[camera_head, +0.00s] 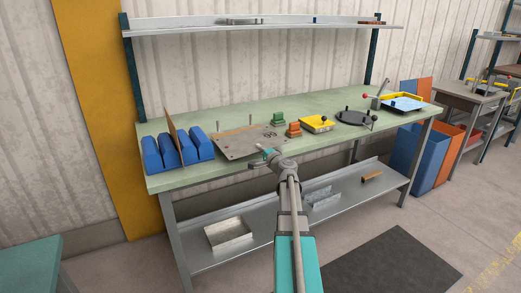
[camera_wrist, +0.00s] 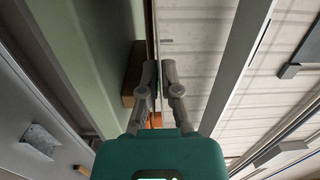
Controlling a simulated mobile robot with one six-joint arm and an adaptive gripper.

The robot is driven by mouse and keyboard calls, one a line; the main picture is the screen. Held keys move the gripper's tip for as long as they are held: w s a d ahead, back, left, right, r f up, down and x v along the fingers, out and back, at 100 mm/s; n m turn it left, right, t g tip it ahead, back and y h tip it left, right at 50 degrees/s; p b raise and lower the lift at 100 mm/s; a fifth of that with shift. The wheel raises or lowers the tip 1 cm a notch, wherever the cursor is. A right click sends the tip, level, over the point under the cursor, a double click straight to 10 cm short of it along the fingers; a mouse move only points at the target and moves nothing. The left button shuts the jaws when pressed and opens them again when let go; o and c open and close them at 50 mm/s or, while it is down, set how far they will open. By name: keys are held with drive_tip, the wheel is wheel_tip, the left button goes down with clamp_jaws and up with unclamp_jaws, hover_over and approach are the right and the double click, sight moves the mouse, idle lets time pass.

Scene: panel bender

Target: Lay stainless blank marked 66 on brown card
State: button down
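The grey stainless blank (camera_head: 238,146) looks roughly flat over the left-middle of the green bench, with a dark mark that seems to read 66. My gripper (camera_head: 264,153) is at its near edge. In the wrist view my gripper (camera_wrist: 159,72) has its fingers on either side of the thin blank, seen edge-on, and appears shut on it. A brown strip (camera_head: 235,131) shows along the blank's far edge, perhaps the brown card, mostly hidden. The wrist view shows a brown piece (camera_wrist: 130,88) between blank and bench; whether they touch is unclear.
Blue blocks (camera_head: 152,155) hold an upright brown sheet (camera_head: 173,128) at left. Thin posts stand behind the blank. Green (camera_head: 278,119) and orange (camera_head: 293,130) blocks, a yellow tray (camera_head: 317,124) and a dark round fixture (camera_head: 352,118) stand to the right. A shelf (camera_head: 250,25) runs above.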

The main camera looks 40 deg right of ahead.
drive_tip(key=shift+f, duration=0.2)
idle(0.3)
drive_tip(key=c, duration=0.7)
unclamp_jaws()
